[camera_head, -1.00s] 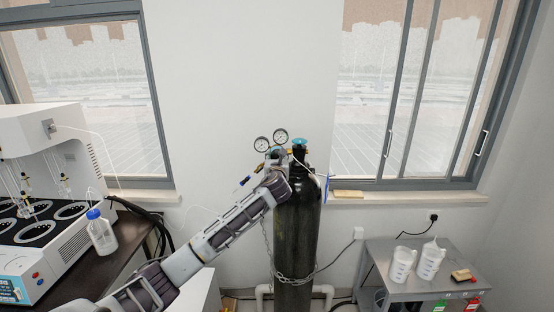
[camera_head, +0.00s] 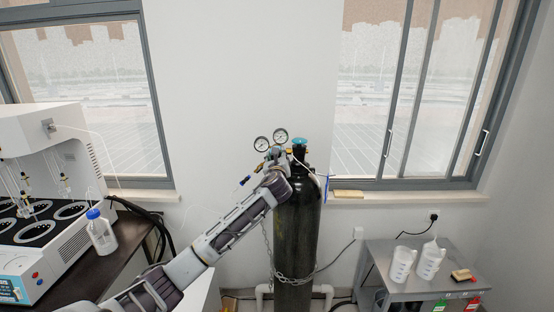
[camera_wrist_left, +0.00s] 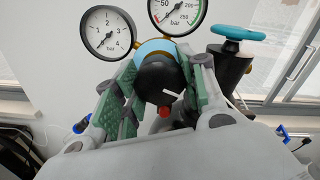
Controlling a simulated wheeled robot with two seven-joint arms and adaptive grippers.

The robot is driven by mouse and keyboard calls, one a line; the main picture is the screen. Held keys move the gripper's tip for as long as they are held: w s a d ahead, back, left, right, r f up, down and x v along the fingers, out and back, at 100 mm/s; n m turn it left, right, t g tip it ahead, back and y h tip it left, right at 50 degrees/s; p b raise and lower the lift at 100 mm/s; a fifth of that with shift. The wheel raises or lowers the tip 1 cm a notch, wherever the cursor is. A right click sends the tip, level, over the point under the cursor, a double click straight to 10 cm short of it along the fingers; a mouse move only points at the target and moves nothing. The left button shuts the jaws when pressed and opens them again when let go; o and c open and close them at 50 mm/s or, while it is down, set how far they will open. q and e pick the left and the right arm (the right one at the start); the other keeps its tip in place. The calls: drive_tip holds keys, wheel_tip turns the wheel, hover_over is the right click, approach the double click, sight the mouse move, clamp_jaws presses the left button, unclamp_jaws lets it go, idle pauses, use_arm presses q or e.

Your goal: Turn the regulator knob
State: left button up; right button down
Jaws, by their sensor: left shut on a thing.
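The regulator knob (camera_wrist_left: 162,78) is black with a white mark and sits between the green-padded fingers of my left gripper (camera_wrist_left: 160,95) in the left wrist view. The gripper is shut on it. Two round pressure gauges (camera_wrist_left: 107,33) stand just above the knob, and they also show in the head view (camera_head: 271,140). In the head view my left arm reaches to the top of the black gas cylinder (camera_head: 296,235) and hides the knob and the fingers. A teal valve handwheel (camera_wrist_left: 237,29) is right of the knob. My right gripper is in neither view.
A chain (camera_head: 294,279) crosses the cylinder. A white distiller (camera_head: 45,190) and a blue-capped bottle (camera_head: 101,233) stand on the left bench. A grey table (camera_head: 430,268) with two white jugs (camera_head: 402,264) is at the right. Windows flank the wall.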

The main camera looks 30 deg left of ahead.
use_arm(q)
drive_tip(key=n+b, duration=0.1)
drive_tip(key=n, duration=0.4)
drive_tip(key=shift+d, duration=0.1)
drive_tip(key=n+b, duration=0.1)
drive_tip(key=n, duration=0.5)
drive_tip(key=shift+b, duration=0.35)
drive_tip(key=n+b, duration=0.2)
drive_tip(key=n, duration=0.3)
drive_tip(key=n+b, duration=0.1)
drive_tip(key=n, duration=0.4)
drive_tip(key=shift+r, duration=0.1)
drive_tip(key=o, duration=1.1)
drive_tip(key=shift+r, duration=0.1)
drive_tip(key=shift+c, duration=0.2)
drive_tip(key=shift+s, duration=0.1)
